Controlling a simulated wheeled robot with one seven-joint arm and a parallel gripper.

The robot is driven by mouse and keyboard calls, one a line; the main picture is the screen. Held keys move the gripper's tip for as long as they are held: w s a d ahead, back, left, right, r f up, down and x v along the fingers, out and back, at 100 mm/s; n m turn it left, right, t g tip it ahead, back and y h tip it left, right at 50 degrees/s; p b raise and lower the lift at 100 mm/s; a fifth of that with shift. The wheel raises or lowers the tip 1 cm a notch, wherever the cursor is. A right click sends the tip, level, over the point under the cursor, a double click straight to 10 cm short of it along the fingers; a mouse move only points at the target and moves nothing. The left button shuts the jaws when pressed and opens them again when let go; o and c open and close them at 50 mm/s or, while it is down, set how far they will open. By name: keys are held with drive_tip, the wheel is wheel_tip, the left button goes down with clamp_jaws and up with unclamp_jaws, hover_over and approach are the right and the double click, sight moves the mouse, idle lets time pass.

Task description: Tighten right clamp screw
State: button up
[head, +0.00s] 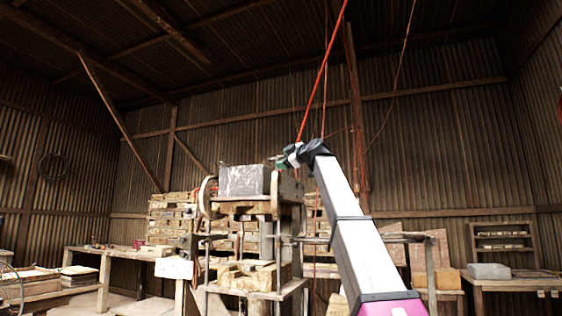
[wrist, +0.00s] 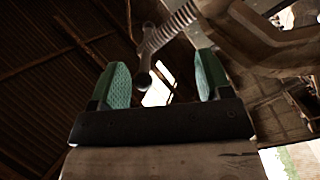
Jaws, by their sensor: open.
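The tile press (head: 262,206), a wooden frame with a grey block (head: 243,180) on top, stands in the middle of the head view. My gripper (head: 282,160) is at the press's upper right side, small in that view. In the wrist view my gripper (wrist: 158,85) is open, its two green pads apart. A metal clamp screw (wrist: 178,24) with a crossing handle bar (wrist: 145,62) shows beyond and partly between the pads. The bar's rounded end lies between the pads, nearer the left one. I cannot tell whether it touches them.
A pale wooden part of the press (wrist: 270,45) is close to the right pad in the wrist view. A red cord (head: 322,75) hangs above my arm. Workbenches stand at left (head: 125,252) and right (head: 515,282).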

drive_tip(key=shift+x, duration=1.1)
